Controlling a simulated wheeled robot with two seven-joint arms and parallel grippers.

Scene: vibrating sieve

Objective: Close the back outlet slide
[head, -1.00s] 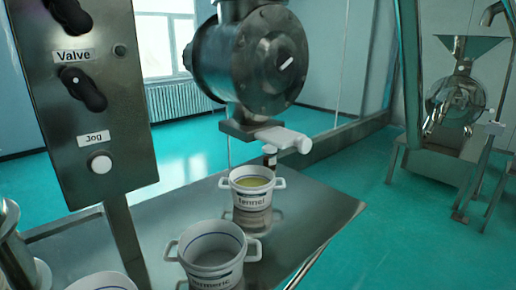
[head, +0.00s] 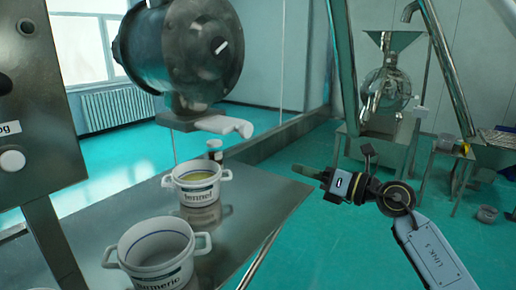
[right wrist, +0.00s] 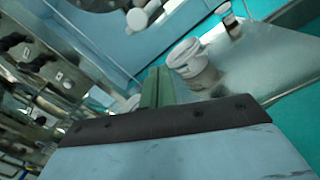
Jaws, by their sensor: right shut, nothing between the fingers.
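The white outlet slide (head: 222,125) sticks out to the right from a dark metal outlet block (head: 180,122) under the round steel drum (head: 205,48). A pale knob-like part, probably the slide, shows in the right wrist view (right wrist: 138,18). My right gripper (head: 303,170) is shut and empty, its green fingers pointing left. It is lower than the slide and to its right, apart from it, near the table's right edge. Its fingers also show close together in the right wrist view (right wrist: 156,86). My left gripper is out of view.
On the steel table (head: 110,215) stand a fennel pot (head: 197,186) with yellowish contents and a turmeric pot (head: 155,252), with a small dark bottle (head: 214,150) behind. A control panel (head: 35,100) is at left. A mill (head: 388,85) stands at the back right.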

